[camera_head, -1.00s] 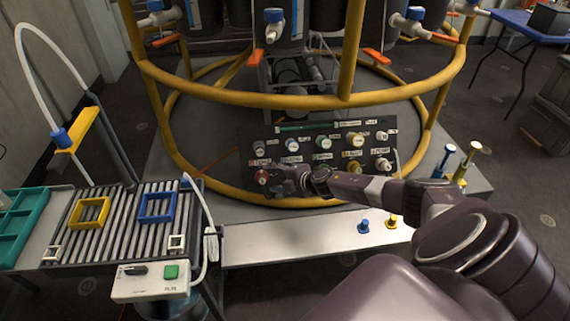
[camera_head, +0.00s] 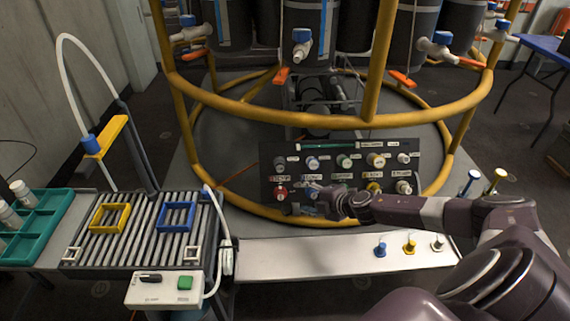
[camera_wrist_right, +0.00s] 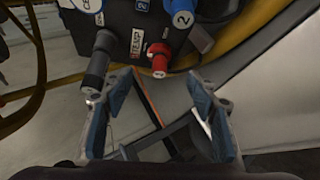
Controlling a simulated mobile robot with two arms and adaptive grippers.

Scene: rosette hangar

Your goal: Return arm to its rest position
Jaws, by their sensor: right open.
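My right arm reaches in from the right in the head view, and its gripper (camera_head: 318,202) is just in front of the lower left part of the black knob panel (camera_head: 268,160). In the right wrist view the right gripper (camera_wrist_right: 158,112) is open, its two blue-grey fingers wide apart with nothing between them. A red knob (camera_wrist_right: 159,58) and a dark grey knob (camera_wrist_right: 97,66) on the panel lie just beyond the fingertips. The red knob also shows in the head view (camera_head: 281,194), left of the gripper. My left gripper is not in view.
A yellow ring frame (camera_head: 300,120) surrounds the panel. A pale shelf (camera_head: 310,262) below it holds small blue, yellow and white pieces. At left are a roller rack (camera_head: 150,250) with a yellow and a blue frame, a control box (camera_head: 165,288) and a teal tray (camera_head: 48,226).

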